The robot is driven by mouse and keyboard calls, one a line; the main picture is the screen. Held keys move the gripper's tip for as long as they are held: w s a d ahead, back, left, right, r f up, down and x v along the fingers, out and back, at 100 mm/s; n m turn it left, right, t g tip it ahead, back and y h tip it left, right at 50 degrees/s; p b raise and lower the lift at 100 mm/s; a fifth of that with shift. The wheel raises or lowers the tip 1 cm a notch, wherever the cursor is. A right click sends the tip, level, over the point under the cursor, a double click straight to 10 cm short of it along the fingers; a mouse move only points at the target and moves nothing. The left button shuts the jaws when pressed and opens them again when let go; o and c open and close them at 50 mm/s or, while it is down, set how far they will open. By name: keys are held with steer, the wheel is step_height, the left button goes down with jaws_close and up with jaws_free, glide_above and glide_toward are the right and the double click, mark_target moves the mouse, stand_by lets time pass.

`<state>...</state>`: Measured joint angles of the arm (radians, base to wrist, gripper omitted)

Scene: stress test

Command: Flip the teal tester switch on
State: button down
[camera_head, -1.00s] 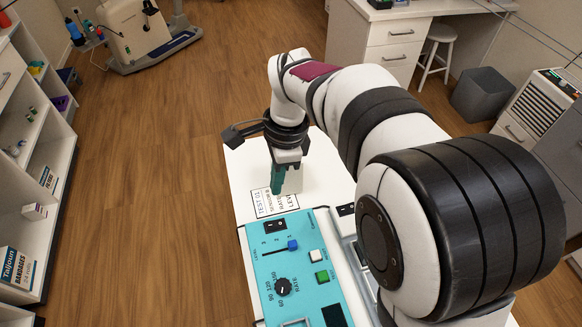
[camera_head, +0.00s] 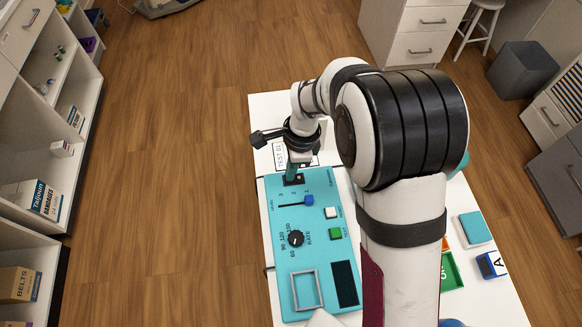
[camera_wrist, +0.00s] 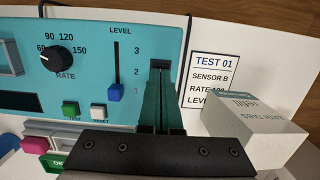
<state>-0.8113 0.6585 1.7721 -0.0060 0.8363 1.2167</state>
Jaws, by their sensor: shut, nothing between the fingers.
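The teal tester (camera_head: 275,225) lies on the white table, with a RATE knob, a LEVEL slider and buttons. Its black switch (camera_head: 298,181) sits at the panel's far end; in the wrist view the switch (camera_wrist: 160,65) is partly covered by my fingertips. My gripper (camera_head: 291,178) has teal-green fingers, shut and empty, pointing down at the switch. In the wrist view my gripper (camera_wrist: 161,85) has its tips at the switch's near edge. I cannot tell whether they touch it or which way the switch is set.
A printed TEST 01 card (camera_wrist: 213,68) lies beyond the panel. A white box (camera_wrist: 255,125) stands close beside my fingers. A green tray (camera_head: 451,272) and a teal block (camera_head: 475,228) lie on the table's right side.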

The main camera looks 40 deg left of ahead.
steer(key=shift+f, duration=0.25)
steer(key=shift+s+a+f, duration=0.1)
steer(key=shift+a+f, duration=0.05)
steer(key=shift+f, duration=0.05)
stand_by(0.3)
steer(key=shift+w+d+r, duration=0.15)
steer(key=shift+w+d, duration=0.4)
steer(key=shift+d, duration=0.05)
steer(key=shift+r, duration=0.1)
